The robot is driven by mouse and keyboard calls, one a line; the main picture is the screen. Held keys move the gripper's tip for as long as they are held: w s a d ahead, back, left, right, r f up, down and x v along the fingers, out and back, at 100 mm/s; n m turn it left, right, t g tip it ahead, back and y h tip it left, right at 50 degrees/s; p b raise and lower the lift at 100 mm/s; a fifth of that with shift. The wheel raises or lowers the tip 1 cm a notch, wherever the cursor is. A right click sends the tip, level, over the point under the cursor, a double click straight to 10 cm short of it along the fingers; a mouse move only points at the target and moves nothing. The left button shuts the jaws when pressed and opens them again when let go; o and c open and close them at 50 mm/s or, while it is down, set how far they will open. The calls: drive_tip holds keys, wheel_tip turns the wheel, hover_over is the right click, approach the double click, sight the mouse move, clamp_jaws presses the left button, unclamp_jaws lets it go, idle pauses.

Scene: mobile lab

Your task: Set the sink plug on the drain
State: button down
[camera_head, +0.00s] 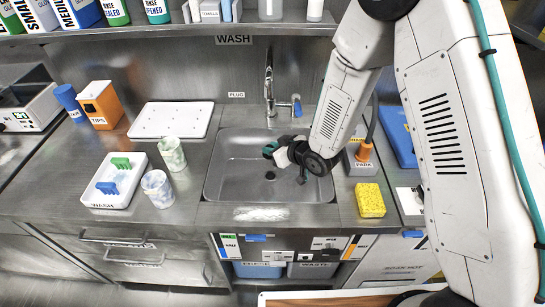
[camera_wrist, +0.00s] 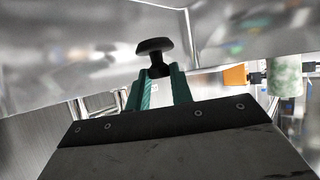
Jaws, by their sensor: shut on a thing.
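My gripper (camera_head: 272,150) is over the sink basin (camera_head: 225,180) in the head view, above and a little behind the drain. In the wrist view, its teal fingers (camera_wrist: 159,82) are shut on the black sink plug (camera_wrist: 155,47), a wide round disc with a narrower stem between the fingers. The plug is not clearly seen in the head view. The drain (camera_head: 270,175) is a small dark round opening in the basin floor, and it is uncovered. I cannot tell the exact gap between plug and drain.
The faucet (camera_head: 269,85) stands behind the basin. A yellow sponge (camera_head: 370,201) lies right of it. Two marbled cups (camera_head: 171,154) and a white wash tray (camera_head: 118,198) are on the left. A white board (camera_head: 172,120) lies behind the cups. The left basin floor is clear.

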drive_tip(key=shift+f, duration=2.05)
drive_tip(key=shift+f, duration=0.55)
drive_tip(key=c, duration=1.2)
unclamp_jaws()
drive_tip(key=shift+c, duration=0.2)
